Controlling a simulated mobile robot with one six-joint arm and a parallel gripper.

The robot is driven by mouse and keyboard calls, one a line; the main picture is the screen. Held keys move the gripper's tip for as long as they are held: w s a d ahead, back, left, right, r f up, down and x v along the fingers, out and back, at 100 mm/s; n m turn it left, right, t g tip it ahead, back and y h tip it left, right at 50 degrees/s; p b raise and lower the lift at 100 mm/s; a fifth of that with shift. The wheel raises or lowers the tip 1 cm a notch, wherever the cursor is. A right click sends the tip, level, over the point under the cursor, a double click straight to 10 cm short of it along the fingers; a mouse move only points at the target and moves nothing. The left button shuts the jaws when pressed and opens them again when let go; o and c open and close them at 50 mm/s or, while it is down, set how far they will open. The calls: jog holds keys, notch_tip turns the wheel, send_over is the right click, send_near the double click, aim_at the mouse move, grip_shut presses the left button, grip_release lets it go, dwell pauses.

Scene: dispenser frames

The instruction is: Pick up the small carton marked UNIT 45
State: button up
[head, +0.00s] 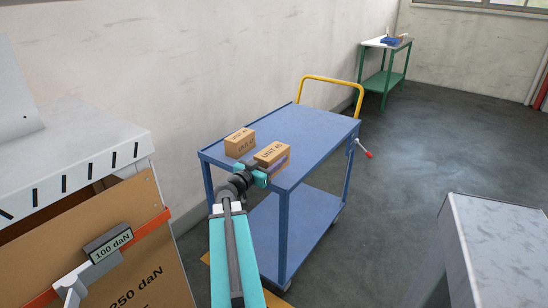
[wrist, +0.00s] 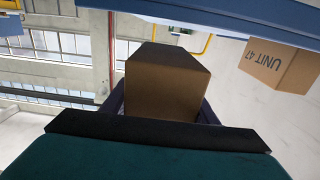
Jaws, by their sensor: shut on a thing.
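A small brown carton (head: 272,153) is at the near edge of the blue cart's top. Its label is small but appears to read UNIT 45. My gripper (head: 274,166) is shut on this carton from the near side. In the wrist view the held carton (wrist: 165,88) sits between the dark fingers, with a plain brown face toward the camera. I cannot tell whether it touches the cart top. A second carton (head: 240,142) stands just left of it. In the wrist view this other carton (wrist: 284,66) reads UNIT 47, upside down.
The blue cart (head: 318,130) has a yellow push handle (head: 332,80) and free room on its top to the right. A box marked 250 daN (head: 140,255) stands at left. A grey-topped unit (head: 500,235) is at right. A green table (head: 384,68) stands far back.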

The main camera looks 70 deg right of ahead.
aim_at(269, 166)
jog(key=a, duration=0.3)
jog(key=shift+s+a+r+b, duration=0.15)
jog(key=shift+s+b, duration=0.15)
jog(key=shift+r+p, duration=0.25)
jog(key=shift+p, duration=0.25)
jog(key=shift+w+p, duration=0.1)
jog(key=shift+p, duration=0.55)
jog(key=shift+p, duration=1.15)
jog(key=p, duration=0.4)
jog(key=a+p, duration=0.1)
jog(key=p, duration=0.4)
jog(key=shift+s+a+r, duration=0.1)
jog(key=shift+s+a, duration=0.1)
jog(key=shift+a, duration=0.05)
jog(key=p, duration=0.3)
jog(key=shift+s+a, duration=0.1)
jog(key=shift+a, duration=0.3)
jog(key=shift+f, duration=0.2)
